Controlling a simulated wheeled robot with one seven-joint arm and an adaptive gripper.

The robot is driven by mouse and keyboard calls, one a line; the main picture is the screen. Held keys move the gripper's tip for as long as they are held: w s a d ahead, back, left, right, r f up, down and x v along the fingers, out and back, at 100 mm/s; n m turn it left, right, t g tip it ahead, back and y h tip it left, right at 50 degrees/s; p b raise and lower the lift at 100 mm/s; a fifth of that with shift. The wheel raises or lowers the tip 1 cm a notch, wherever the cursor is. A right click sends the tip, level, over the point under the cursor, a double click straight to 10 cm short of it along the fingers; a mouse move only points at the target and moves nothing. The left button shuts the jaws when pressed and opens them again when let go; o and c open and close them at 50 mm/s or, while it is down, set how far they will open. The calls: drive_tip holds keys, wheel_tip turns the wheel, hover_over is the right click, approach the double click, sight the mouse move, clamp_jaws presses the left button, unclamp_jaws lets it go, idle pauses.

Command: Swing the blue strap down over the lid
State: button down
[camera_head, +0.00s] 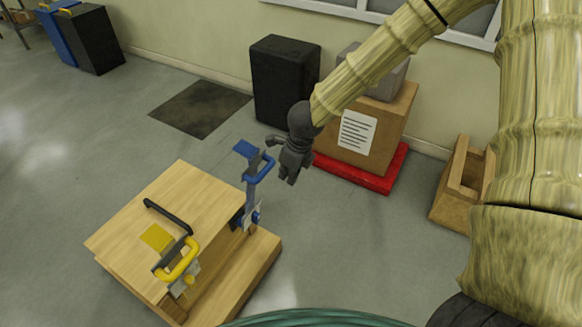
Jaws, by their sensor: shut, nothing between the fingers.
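The blue strap (251,192) stands upright at the right side of the wooden box, on a hinge at the box's edge. Its blue loop handle (265,170) and flat blue end plate (246,149) are at the top, above the lid. The wooden lid (195,190) is flat, with a black handle bar across it. My gripper (280,161) is shut and empty, just right of the strap's upper end and close to the loop handle. I cannot tell whether it touches the strap.
Behind my gripper are a black cabinet (283,80) and a cardboard box (372,130) on a red base. A wooden crate (460,188) stands at right. The floor left of the box is clear.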

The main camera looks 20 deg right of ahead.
drive_tip(key=shift+w+a+f+p, duration=0.1)
drive_tip(key=shift+w+a+f, duration=0.3)
drive_tip(key=shift+w, duration=0.2)
drive_tip(key=shift+w+a+f+p, duration=0.15)
drive_tip(key=shift+w+a+f, duration=0.1)
drive_tip(key=shift+w+a, duration=0.25)
drive_tip(key=shift+w+a+f+p, duration=0.1)
drive_tip(key=shift+w+a+f, duration=0.3)
drive_tip(key=shift+w, duration=0.25)
drive_tip(key=shift+w+r+p, duration=0.1)
drive_tip(key=shift+r+p, duration=0.1)
drive_tip(key=shift+p, duration=0.1)
